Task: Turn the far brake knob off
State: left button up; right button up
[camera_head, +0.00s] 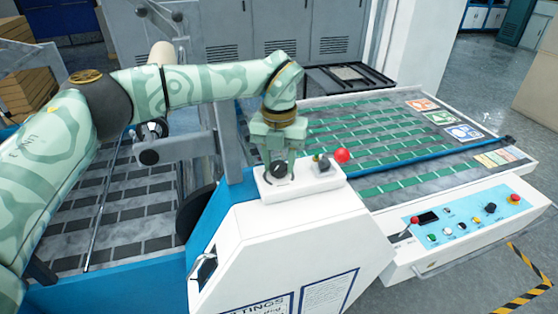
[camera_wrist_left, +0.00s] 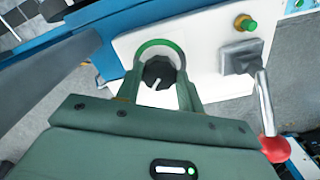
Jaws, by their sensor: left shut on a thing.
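A black brake knob (camera_wrist_left: 158,74) with a white pointer line sits on the white control box (camera_head: 305,186) on top of the machine. A green and grey arc is marked around it in the left wrist view. My left gripper (camera_head: 279,169) reaches down over this knob from above. Its fingers (camera_wrist_left: 160,85) are shut on the knob, one on each side. In the head view the fingers mostly hide the knob, which shows only as a dark patch. My right gripper is in neither view.
A lever with a red ball (camera_head: 342,156) stands on the same box, close right of my left gripper; the ball also shows in the left wrist view (camera_wrist_left: 275,149). A green button (camera_wrist_left: 245,23) is nearby. A lower control panel (camera_head: 460,225) is to the right.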

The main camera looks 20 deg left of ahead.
aim_at(279, 165)
pick_arm(q)
jog(key=shift+w+r, duration=0.15)
jog(key=shift+r, duration=0.05)
jog(key=o, duration=0.8)
jog(key=shift+c, duration=0.2)
jog(key=shift+o, duration=1.2)
jog(key=shift+f, duration=0.1)
notch_tip(279, 165, up, 16)
jog(key=b, duration=0.1)
jog(key=shift+r, duration=0.2)
